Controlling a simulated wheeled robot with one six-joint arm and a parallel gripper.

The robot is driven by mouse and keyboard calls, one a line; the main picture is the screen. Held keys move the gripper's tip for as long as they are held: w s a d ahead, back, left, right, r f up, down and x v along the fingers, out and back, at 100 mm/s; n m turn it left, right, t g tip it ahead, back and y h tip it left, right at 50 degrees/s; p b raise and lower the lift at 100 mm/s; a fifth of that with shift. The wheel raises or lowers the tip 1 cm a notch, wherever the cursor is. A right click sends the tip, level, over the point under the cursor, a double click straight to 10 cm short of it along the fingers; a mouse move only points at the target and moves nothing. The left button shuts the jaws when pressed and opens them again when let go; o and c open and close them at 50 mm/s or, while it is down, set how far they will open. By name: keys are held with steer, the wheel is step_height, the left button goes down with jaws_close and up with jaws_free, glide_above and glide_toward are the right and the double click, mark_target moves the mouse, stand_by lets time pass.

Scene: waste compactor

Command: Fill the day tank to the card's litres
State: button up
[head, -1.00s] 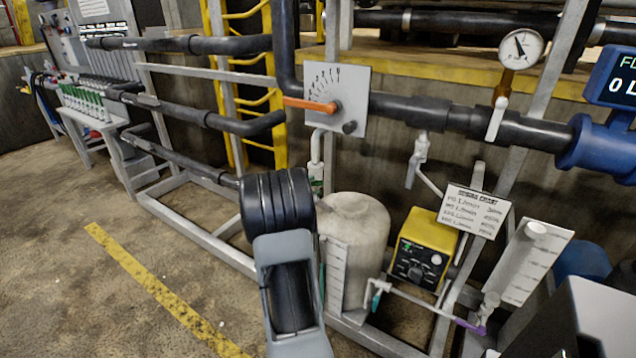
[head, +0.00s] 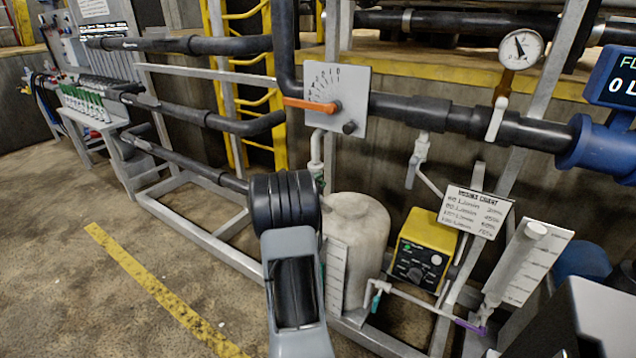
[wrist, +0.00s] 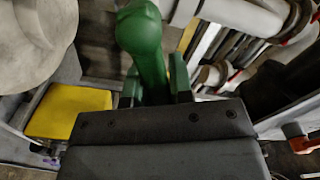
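The pale day tank (head: 356,238) stands on the metal frame with a white graduated strip (head: 335,278) at its left front. A white card with lines of litre figures (head: 474,211) hangs to its right; its small print is blurred. My gripper (wrist: 155,92) is hidden behind my arm in the head view. In the wrist view its two fingers stand closely on both sides of a green handle (wrist: 142,40) and seem to touch it. A dial plate (head: 323,98) with an orange lever (head: 310,105) pointing left sits on the black pipe.
A yellow control box (head: 423,252) stands right of the tank and shows in the wrist view (wrist: 68,112). A pressure gauge (head: 521,48) and a blue flow meter reading 0 L (head: 609,80) are on the right. A slanted white gauge board (head: 537,265) is lower right. Floor at left is clear.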

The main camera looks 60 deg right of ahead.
jaws_close()
steer(key=m+b, duration=0.1)
steer(key=b, duration=0.2)
steer(key=f+m+b, duration=0.1)
steer(key=m+b, duration=0.1)
steer(key=b, duration=0.2)
steer(key=f+m+b, duration=0.1)
steer(key=m+b, duration=0.1)
steer(key=b, duration=0.2)
steer(key=shift+s+f, duration=0.25)
steer(key=shift+o, duration=2.4)
jaws_free()
